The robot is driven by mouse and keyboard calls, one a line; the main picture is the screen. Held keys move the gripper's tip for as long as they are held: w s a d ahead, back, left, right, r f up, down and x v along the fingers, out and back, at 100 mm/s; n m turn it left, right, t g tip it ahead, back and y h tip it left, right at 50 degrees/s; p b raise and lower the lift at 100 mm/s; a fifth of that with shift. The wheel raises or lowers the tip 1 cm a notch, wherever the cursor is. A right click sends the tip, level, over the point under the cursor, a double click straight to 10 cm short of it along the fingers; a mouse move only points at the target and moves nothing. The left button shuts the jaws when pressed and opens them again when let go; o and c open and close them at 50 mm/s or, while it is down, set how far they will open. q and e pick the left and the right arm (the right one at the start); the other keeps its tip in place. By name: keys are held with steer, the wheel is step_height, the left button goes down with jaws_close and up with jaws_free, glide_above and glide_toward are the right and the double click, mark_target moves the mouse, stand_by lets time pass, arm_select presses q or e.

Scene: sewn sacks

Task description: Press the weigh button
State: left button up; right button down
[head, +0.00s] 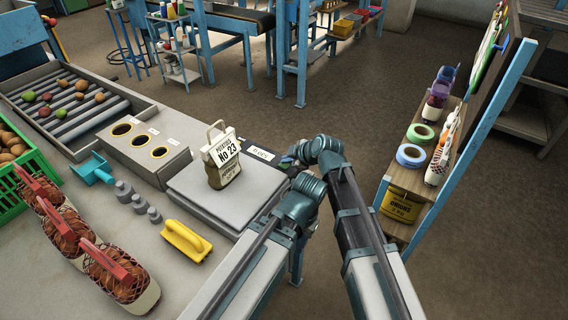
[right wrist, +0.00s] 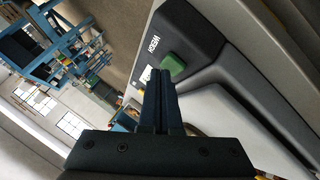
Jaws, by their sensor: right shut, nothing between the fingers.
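The weigh button is a green block (right wrist: 172,67) beside the word WEIGH on a dark panel, seen in the right wrist view. My right gripper (right wrist: 161,75) is shut and empty, its fingertips close to the button's lower left; I cannot tell whether they touch it. In the head view the right gripper (head: 286,161) is small and dark at the right end of the scale's display panel (head: 257,152), and the button is not clearly visible there. The scale's grey platform (head: 190,190) carries an upright paper sack (head: 225,170) labelled No 23. My left gripper is not in view.
A yellow-handled tool (head: 186,241) and grey weights (head: 139,204) lie left of the scale. A blue-framed shelf (head: 425,180) with tape rolls stands right of my arm.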

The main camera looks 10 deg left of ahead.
mark_target(287, 166)
steer(key=shift+r+p, duration=0.35)
steer(key=shift+r, duration=0.15)
step_height(287, 166, up, 5)
steer(key=p, duration=0.5)
stand_by(0.7)
steer(key=s+d+f+m+g+h, duration=0.35)
steer(key=s+d+m, duration=0.65)
steer(key=d, duration=0.5)
steer(key=s+d+f+m+g+h, duration=0.2)
steer(key=s+d+f+m+h, duration=0.15)
steer(key=s+d+m, duration=0.9)
steer(key=s+a+n+h, duration=0.1)
steer(key=s+a+n, duration=0.1)
steer(key=a+n, duration=0.5)
steer(key=shift+s+a+r+g, duration=0.25)
steer(key=shift+a+g, duration=0.1)
steer(key=shift+a, duration=0.5)
